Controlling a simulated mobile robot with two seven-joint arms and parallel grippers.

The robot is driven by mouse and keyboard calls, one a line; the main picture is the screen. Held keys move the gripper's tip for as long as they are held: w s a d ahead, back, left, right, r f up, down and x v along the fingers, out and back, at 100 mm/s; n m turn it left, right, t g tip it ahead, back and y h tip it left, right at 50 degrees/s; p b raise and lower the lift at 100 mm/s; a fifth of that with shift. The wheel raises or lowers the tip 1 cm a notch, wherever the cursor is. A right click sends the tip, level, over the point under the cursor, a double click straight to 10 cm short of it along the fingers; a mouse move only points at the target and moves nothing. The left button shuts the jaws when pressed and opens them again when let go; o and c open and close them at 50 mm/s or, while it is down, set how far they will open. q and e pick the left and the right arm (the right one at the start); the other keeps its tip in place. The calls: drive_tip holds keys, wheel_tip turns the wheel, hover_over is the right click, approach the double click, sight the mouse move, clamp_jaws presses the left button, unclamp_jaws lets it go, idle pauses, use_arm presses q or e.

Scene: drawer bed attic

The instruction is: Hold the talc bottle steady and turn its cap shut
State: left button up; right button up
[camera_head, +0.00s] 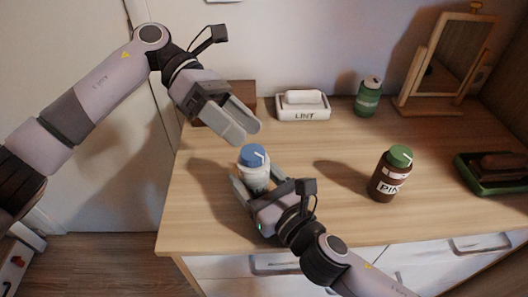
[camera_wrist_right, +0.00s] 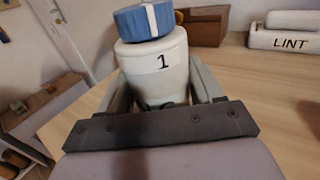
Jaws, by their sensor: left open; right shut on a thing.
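The talc bottle (camera_head: 255,176) is white with a blue cap (camera_head: 252,155) that has a white line on it. It stands near the left front of the wooden dresser top. In the right wrist view the bottle (camera_wrist_right: 155,75) bears a label "1", and its cap (camera_wrist_right: 144,22) sits on top, looking slightly tilted. My right gripper (camera_head: 252,190) is shut on the bottle's body from the front. My left gripper (camera_head: 247,130) is open and empty, just above and behind the cap, not touching it as far as I can see.
A brown bottle with a green cap (camera_head: 388,178) stands to the right. Behind are a white "LINT" box (camera_head: 302,108), a green jar (camera_head: 368,98), a brown box (camera_head: 210,118) and a mirror (camera_head: 440,65). A green tray (camera_head: 478,183) sits far right. The middle of the dresser top (camera_head: 320,160) is clear.

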sight(265, 155)
use_arm(q)
drive_tip(key=w+a+f+m+h, duration=0.3)
drive_tip(key=a+f+h, duration=0.3)
drive_tip(key=a+h, duration=0.1)
drive_tip(key=shift+t, duration=0.4)
drive_tip(key=x, duration=1.2)
drive_tip(key=shift+s+r, duration=0.1)
drive_tip(key=shift+s, duration=0.05)
drive_tip(key=c, duration=1)
